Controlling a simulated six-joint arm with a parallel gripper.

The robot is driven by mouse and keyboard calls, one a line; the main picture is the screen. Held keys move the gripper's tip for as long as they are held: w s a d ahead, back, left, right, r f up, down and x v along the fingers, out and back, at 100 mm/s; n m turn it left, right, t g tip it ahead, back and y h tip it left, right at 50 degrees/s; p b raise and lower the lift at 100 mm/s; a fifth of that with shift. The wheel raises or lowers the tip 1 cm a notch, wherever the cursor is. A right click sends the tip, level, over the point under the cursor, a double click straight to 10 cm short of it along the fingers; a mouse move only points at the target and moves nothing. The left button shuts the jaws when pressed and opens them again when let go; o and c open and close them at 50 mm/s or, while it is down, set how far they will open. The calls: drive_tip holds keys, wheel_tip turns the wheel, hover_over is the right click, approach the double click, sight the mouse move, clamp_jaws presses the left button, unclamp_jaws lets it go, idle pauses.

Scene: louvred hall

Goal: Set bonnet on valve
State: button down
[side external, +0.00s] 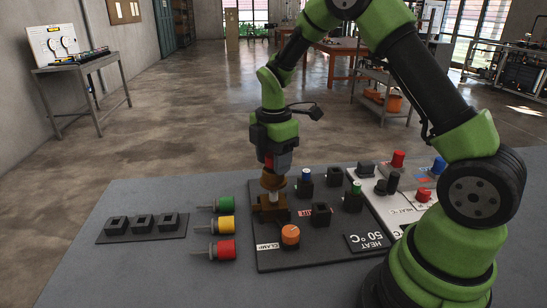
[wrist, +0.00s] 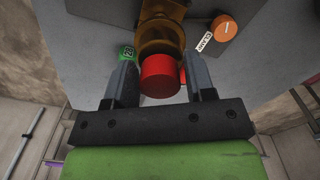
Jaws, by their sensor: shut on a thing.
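My gripper (side external: 276,164) is shut on the bonnet (side external: 272,182), a brass-coloured round piece with a red top. In the wrist view its red top (wrist: 160,75) sits between the two fingers (wrist: 162,85). The bonnet hangs upright right above the brass valve body (side external: 271,212) on the dark board. A pale, narrow section shows between the bonnet's flange and the body. I cannot tell whether the parts touch. In the wrist view the red top hides part of the brass parts (wrist: 160,40) beyond it.
An orange knob (side external: 290,235) by a CLAMP label stands close in front of the valve. Blue (side external: 306,175) and green (side external: 356,187) knobs stand to its right. Green, yellow (side external: 228,226) and red connectors lie left of the board (side external: 268,260). A black socket strip (side external: 120,238) lies further left.

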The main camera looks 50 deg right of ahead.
sight(273, 176)
drive_tip(key=shift+f, duration=2.4)
drive_tip(key=shift+c, duration=2)
unclamp_jaws()
drive_tip(key=shift+r, duration=0.1)
drive_tip(key=shift+r, duration=2.45)
drive_tip(key=shift+r, duration=0.1)
wheel_tip(273, 176, up, 10)
drive_tip(key=shift+f, duration=0.15)
